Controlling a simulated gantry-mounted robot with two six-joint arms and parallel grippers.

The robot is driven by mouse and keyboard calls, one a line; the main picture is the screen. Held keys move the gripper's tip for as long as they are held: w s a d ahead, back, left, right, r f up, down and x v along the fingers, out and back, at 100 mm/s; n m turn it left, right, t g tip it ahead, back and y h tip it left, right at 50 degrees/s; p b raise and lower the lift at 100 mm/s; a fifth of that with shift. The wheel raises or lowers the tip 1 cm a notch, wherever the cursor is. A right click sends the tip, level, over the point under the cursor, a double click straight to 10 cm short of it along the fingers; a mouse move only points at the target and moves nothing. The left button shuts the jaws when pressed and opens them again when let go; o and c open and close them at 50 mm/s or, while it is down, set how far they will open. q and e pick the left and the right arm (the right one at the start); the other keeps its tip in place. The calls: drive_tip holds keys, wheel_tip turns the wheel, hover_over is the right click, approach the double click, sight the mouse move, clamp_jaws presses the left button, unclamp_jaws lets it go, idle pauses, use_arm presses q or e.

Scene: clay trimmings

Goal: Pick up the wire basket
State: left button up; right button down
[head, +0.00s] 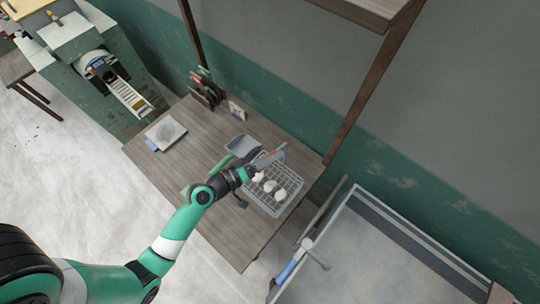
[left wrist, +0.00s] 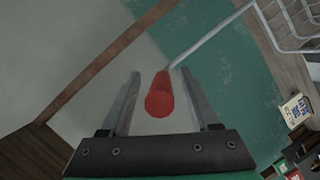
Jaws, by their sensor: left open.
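The wire basket (head: 297,191) sits on the wooden table and holds several white lumps. In the left wrist view, part of the basket's wire wall (left wrist: 291,22) shows at the upper right. A thin metal rod runs from it to a red handle (left wrist: 160,97). My left gripper (head: 269,158) is at the basket's far-left edge. Its jaws are open, with the red handle between the two fingers in the left wrist view and a gap on each side. How deep the handle lies between them is hard to tell. My right gripper is not in view.
A grey tray (head: 241,145) stands beside the basket on the table (head: 190,172). A pale square slab (head: 166,132) lies farther left, and small upright items (head: 205,94) stand at the back. A shelf post (head: 365,100) rises near the right edge. A large grey sink-like basin (head: 390,265) stands at right.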

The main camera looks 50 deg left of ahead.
use_arm(q)
drive_tip(key=shift+w+f, duration=0.1)
drive_tip(key=shift+w, duration=0.1)
clamp_jaws()
idle(1.3)
